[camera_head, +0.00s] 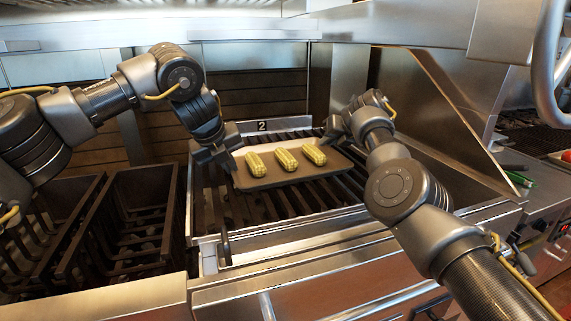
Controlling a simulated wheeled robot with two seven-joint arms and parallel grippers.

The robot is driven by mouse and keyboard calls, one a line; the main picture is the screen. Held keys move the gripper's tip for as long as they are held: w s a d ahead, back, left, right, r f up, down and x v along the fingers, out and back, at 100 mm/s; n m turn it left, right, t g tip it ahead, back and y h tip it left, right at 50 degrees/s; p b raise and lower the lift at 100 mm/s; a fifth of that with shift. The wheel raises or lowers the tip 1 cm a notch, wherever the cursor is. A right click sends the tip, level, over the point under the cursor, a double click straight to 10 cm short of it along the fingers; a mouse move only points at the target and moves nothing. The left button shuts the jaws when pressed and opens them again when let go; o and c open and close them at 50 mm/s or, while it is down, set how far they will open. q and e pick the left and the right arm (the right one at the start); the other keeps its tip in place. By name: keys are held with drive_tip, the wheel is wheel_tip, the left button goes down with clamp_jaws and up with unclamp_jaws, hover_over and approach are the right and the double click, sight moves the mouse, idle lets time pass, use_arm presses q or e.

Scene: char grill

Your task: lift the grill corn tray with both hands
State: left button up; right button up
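The dark corn tray (291,178) is over the middle grill grate in the head view, with three yellow corn cobs (286,159) lying on it in a row. My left gripper (222,158) is at the tray's left end, and its fingers seem to meet the tray's edge there. My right gripper (335,132) is at the tray's right far corner, partly hidden behind my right forearm. The tray looks roughly level, its left side slightly nearer. Whether it rests on the grate or hangs just above it is hard to tell. The fingers' closure is too small to see clearly.
The slatted grill grate (270,205) lies under the tray inside a steel frame. A plate marked 2 (262,127) stands behind it. Dark empty racks (130,225) are at left. A steel hood edge (250,30) runs overhead. Green items (518,178) lie at right.

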use_arm(q)
drive_tip(key=shift+w+f, duration=0.35)
drive_tip(key=shift+w, duration=0.05)
clamp_jaws()
use_arm(e)
drive_tip(key=shift+w+d+f, duration=0.1)
drive_tip(key=shift+w+f, duration=0.2)
drive_tip(key=shift+f, duration=0.1)
clamp_jaws()
use_arm(q)
drive_tip(key=shift+s+r, duration=0.1)
use_arm(e)
drive_tip(key=shift+r, duration=0.15)
